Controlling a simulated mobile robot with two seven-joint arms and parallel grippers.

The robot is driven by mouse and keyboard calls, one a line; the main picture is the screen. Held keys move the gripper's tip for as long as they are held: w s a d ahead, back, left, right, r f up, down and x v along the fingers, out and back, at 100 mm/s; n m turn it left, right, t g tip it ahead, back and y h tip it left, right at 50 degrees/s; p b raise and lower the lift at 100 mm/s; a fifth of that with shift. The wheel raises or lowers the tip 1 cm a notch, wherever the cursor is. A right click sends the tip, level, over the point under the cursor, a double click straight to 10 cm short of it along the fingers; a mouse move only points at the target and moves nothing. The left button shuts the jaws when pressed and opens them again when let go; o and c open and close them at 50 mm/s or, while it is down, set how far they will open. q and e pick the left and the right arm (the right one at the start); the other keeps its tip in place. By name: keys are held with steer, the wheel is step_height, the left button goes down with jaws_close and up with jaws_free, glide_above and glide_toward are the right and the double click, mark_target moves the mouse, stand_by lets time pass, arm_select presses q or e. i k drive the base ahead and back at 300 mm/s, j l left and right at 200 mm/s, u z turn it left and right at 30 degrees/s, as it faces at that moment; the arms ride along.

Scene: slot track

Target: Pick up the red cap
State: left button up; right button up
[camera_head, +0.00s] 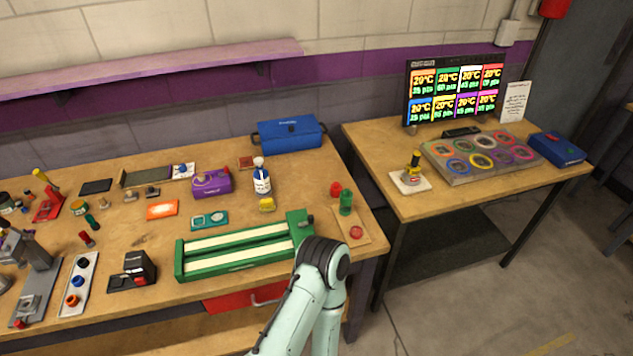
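A small red piece (336,189), which looks like a cap, sits on the wooden table near its right edge, just behind a small green bottle-like object (346,203). A flat red disc (356,233) lies on a light wooden board in front of the bottle; I cannot tell for certain which red piece is the cap. One of my arms, probably the right, reaches up from the bottom middle, its dark wrist joint over the table's front right. Its gripper fingers are hidden or out of view. My other arm does not show.
A long green slotted track (237,257) lies left of my wrist. A blue-labelled bottle (261,179), a blue case (289,134) and several tools crowd the table. A second table with a screen (455,92) stands right, beyond a gap.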

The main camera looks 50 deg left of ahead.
mark_target(335, 188)
steer(key=i+l+u, duration=0.15)
steer(key=u, duration=0.25)
steer(key=i+l+u, duration=0.4)
steer(key=l+u, duration=0.15)
steer(key=u, duration=0.25)
steer(key=i, duration=0.05)
